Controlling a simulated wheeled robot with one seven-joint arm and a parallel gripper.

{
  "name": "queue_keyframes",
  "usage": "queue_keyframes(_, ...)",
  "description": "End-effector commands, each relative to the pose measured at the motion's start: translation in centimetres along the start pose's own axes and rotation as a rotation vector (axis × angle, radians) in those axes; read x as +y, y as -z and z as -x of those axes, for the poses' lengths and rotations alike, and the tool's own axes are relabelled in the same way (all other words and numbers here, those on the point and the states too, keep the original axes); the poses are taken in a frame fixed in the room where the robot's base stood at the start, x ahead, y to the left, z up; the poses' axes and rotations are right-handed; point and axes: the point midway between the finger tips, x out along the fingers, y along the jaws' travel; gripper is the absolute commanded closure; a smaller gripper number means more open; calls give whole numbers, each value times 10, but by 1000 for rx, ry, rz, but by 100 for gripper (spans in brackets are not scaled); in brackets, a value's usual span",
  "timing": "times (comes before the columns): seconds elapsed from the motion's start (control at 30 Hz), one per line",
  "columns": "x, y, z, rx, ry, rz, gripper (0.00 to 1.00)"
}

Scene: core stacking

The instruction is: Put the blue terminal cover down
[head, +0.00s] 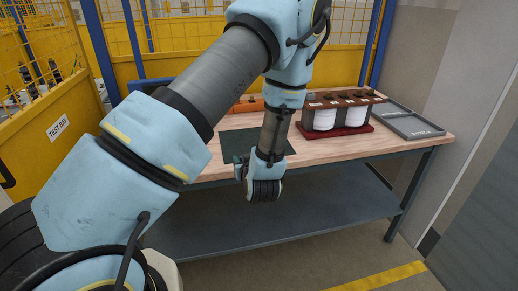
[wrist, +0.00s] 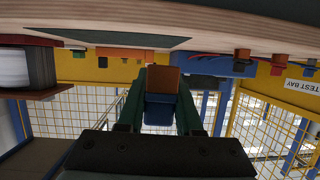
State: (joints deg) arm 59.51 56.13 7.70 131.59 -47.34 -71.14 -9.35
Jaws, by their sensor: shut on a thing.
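The blue terminal cover (wrist: 160,109) is between the two green fingers of my gripper (wrist: 161,100) in the wrist view. The fingers are shut on it. A brown-orange piece (wrist: 163,79) shows just beyond the blue part; I cannot tell whether it belongs to the cover. In the head view my wrist is in front of the bench's near edge, beside a dark green mat (head: 234,143). The fingers and cover are hidden there behind my wrist. The wrist view is upside down, with the bench edge along its top.
The wooden bench (head: 330,160) carries a dark red rack with white cylinders (head: 322,119) and a grey tray (head: 408,122) at the right. An orange object (head: 246,105) lies behind the mat. A lower shelf (head: 320,205) is below. Yellow fencing stands behind.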

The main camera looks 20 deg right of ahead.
Motion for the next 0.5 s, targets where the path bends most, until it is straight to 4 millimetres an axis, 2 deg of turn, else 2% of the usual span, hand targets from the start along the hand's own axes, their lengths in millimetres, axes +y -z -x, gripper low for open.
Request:
queue_keyframes(0.03,-16,-8,-1,-2,10,-5,100)
queue_keyframes(0.17,-55,-28,-2,-1,24,-4,100)
queue_keyframes(0.27,-94,-49,-3,-4,36,-2,100)
queue_keyframes(0.4,-160,-83,-2,-7,55,7,100)
queue_keyframes(0.5,-196,-103,0,-10,60,16,100)
